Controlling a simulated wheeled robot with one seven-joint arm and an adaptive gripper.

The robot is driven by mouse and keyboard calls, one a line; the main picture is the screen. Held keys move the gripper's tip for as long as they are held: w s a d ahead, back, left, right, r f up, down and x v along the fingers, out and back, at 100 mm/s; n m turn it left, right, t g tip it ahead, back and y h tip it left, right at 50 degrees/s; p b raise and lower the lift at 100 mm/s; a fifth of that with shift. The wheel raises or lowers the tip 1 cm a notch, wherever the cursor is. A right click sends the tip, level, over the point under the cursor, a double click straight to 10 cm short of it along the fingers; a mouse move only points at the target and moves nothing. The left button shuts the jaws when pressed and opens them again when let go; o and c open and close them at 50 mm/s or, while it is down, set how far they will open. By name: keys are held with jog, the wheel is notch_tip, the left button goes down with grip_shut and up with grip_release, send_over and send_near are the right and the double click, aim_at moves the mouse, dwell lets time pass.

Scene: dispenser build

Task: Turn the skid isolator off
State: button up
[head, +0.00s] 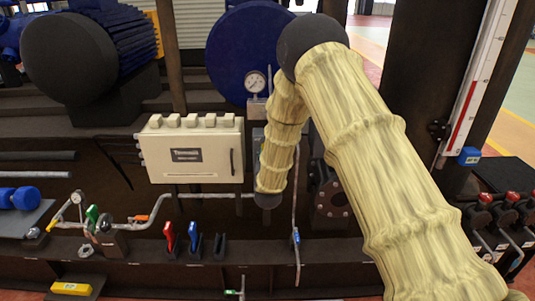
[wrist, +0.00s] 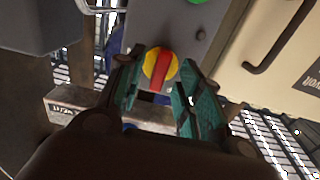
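The skid isolator is a grey box (wrist: 176,38) in the wrist view with a round yellow disc and a red rotary handle (wrist: 160,70) on its face. The red bar runs roughly up and down in that view, tilted slightly. My gripper (wrist: 163,86) is open, with its teal-padded fingers on either side of the handle. I cannot tell whether the pads touch it. In the head view my padded arm hides the handle and my gripper; only a sliver of grey box shows beside the arm.
A cream control box (head: 192,150) with a dark handle stands close beside the isolator. A pressure gauge (head: 255,83) is above, and a thin pipe (head: 296,225) runs down beside my arm. Red (head: 168,235) and blue (head: 194,235) levers stand on the lower beam.

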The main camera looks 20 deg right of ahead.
jog(key=v, duration=1)
jog(key=s+f+n+g+y+p, duration=0.3)
jog(key=s+f+g, duration=0.6)
jog(key=s+f, duration=1.35)
jog(key=s+f+g+y+p, duration=0.1)
jog(key=s+f+g+p, duration=0.1)
jog(key=s, duration=1.3)
jog(key=s+a+f+g+y+p, duration=0.1)
jog(key=s+f+g, duration=0.2)
jog(key=s, duration=1.1)
jog(key=g, duration=0.3)
jog(key=shift+s+f+p, duration=0.35)
jog(key=shift+s, duration=0.05)
jog(key=shift+c, duration=0.4)
